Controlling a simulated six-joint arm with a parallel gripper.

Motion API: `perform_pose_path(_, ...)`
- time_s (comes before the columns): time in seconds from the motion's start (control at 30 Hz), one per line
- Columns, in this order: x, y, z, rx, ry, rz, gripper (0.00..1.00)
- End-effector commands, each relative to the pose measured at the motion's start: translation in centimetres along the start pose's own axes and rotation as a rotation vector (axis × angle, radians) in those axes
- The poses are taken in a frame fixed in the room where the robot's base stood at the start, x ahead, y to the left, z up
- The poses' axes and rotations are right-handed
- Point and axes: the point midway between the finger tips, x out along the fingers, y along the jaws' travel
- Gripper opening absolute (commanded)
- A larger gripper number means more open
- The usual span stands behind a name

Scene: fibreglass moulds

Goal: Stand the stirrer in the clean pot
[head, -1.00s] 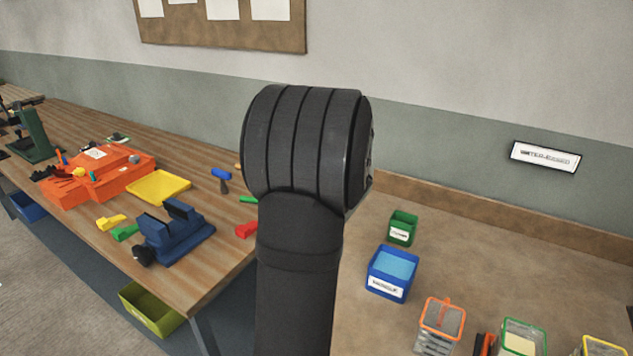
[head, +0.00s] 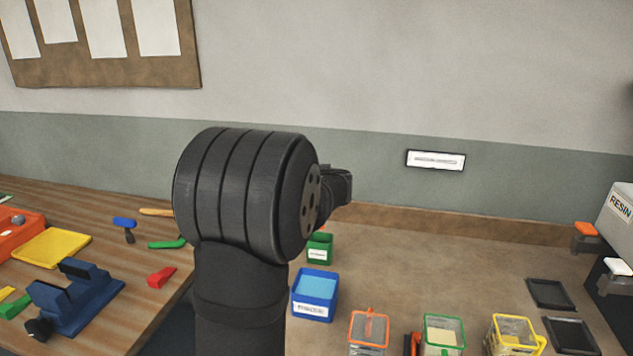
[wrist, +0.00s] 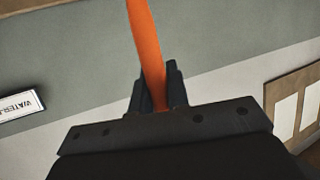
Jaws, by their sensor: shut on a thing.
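My gripper (wrist: 157,84) is shut on an orange, flat strip, the stirrer (wrist: 145,35), in the wrist view. The stirrer sticks out past the fingertips, slightly tilted, with its far end out of frame. In the head view my own arm hides the gripper and the stirrer. A small green pot (head: 320,250) with a white label stands on the brown bench just right of my arm. A blue pot (head: 314,296) with a light blue inside and a white label stands in front of it. The labels are too small to read, so I cannot tell which pot is the clean one.
Orange-rimmed (head: 369,330), green-rimmed (head: 443,335) and yellow-rimmed (head: 515,335) clear containers line the front edge of view. Dark trays (head: 550,293) and a resin box (head: 618,215) are at right. A wooden bench with a blue vise (head: 75,300) is at left. The bench middle is clear.

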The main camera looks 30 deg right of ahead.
Motion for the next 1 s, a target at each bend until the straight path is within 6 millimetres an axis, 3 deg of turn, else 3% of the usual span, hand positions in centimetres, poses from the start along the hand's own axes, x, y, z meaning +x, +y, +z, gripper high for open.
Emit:
perform_pose_path(0.27,0.4,-0.1,1.1,0.001,-0.003,-0.002,0.0)
perform_pose_path(1.0,2.7,0.0,6.7,0.002,-0.004,-0.001,0.0)
